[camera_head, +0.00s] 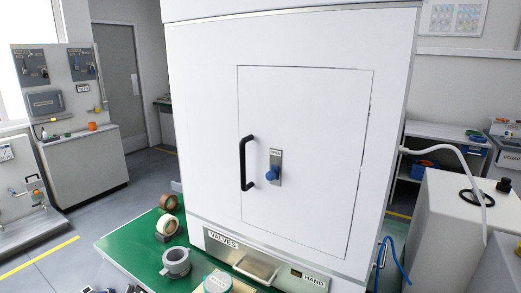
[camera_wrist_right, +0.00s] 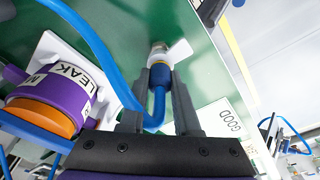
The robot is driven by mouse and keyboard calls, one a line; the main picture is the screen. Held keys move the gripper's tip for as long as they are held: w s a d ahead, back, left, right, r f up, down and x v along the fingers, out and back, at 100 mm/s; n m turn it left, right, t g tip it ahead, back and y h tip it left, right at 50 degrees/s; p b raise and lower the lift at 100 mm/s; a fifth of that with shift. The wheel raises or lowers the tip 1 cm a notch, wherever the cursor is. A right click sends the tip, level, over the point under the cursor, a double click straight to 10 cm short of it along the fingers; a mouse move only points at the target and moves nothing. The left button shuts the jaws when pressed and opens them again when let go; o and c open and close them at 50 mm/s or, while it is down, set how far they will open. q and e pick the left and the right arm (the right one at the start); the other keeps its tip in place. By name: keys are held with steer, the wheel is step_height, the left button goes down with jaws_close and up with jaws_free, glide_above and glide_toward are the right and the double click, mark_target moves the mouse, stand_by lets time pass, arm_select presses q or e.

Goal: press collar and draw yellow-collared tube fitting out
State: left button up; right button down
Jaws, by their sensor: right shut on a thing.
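In the right wrist view, my right gripper (camera_wrist_right: 160,92) is shut on the tube fitting (camera_wrist_right: 160,74), one dark finger on each side of it. The fitting has a blue body with a thin yellow collar near its top. Its metal end meets a white plate (camera_wrist_right: 180,52) on the green panel; I cannot tell how deep it sits. A blue tube (camera_wrist_right: 98,45) loops from the fitting's lower end. The blue tube (camera_head: 397,262) also shows at the lower right of the head view, where my right gripper is hidden. Dark parts at that view's bottom left may be my left gripper.
A purple and orange part (camera_wrist_right: 50,100) marked LEAK is left of my right gripper. A GOOD label (camera_wrist_right: 226,122) is to its right. A white press cabinet (camera_head: 300,130) with a closed door fills the head view. Tape rolls (camera_head: 168,203) lie on the green table (camera_head: 130,247).

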steer(key=shift+r+p, duration=1.4)
steer(key=shift+r, duration=0.65)
steer(key=shift+r+p, duration=1.3)
steer(key=shift+r, duration=0.7)
